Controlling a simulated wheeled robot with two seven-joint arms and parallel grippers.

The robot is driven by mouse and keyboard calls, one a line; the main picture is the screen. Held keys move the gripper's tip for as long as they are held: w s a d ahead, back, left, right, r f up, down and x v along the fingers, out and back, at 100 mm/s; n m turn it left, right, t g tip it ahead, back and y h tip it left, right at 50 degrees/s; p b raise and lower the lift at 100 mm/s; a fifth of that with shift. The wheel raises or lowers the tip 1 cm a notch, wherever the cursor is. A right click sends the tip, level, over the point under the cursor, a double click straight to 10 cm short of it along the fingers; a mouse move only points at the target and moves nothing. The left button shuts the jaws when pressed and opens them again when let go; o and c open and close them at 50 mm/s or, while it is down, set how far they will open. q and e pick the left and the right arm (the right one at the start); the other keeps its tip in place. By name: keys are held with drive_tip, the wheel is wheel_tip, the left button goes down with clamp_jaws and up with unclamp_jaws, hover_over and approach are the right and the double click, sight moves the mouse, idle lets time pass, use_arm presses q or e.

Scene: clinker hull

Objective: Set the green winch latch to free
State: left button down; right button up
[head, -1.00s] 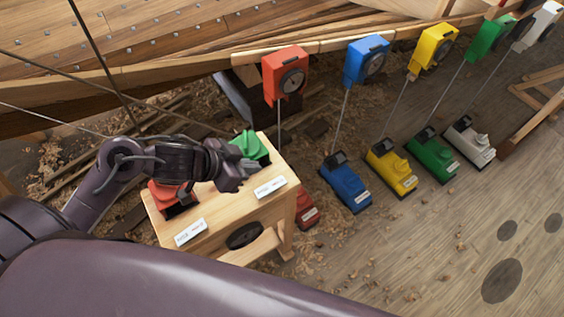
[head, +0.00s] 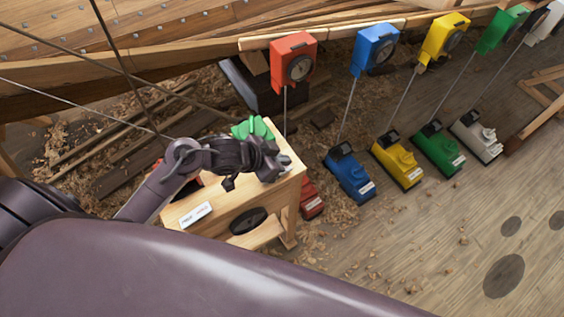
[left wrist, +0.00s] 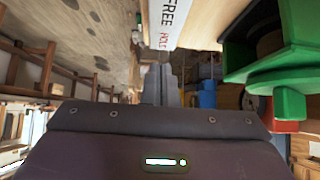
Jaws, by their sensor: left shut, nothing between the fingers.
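The green winch (head: 253,127) sits on the far right part of a wooden stand, partly hidden behind my left gripper. In the left wrist view the green winch (left wrist: 285,85) is at the right, large and cut off by the edge. My left gripper (head: 275,168) is shut and empty, over the stand's right end in front of the winch. My right gripper is not in view.
The wooden stand (head: 275,212) has another white label (head: 196,214) at its left. A red box (head: 293,62) hangs beyond it. Blue (head: 350,178), yellow (head: 396,163) and green (head: 437,150) blocks stand on the floor to the right. Ropes cross the upper left.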

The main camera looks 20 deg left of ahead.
use_arm(q)
drive_tip(key=shift+s+f, duration=0.1)
drive_tip(key=shift+f, duration=0.7)
drive_tip(key=p, duration=0.2)
drive_tip(key=shift+g+y+p, duration=0.3)
drive_tip(key=shift+f+b, duration=0.35)
drive_tip(key=shift+b, duration=0.15)
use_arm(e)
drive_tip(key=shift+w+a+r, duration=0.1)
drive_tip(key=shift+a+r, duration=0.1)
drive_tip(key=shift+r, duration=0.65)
use_arm(q)
drive_tip(key=shift+r, duration=0.1)
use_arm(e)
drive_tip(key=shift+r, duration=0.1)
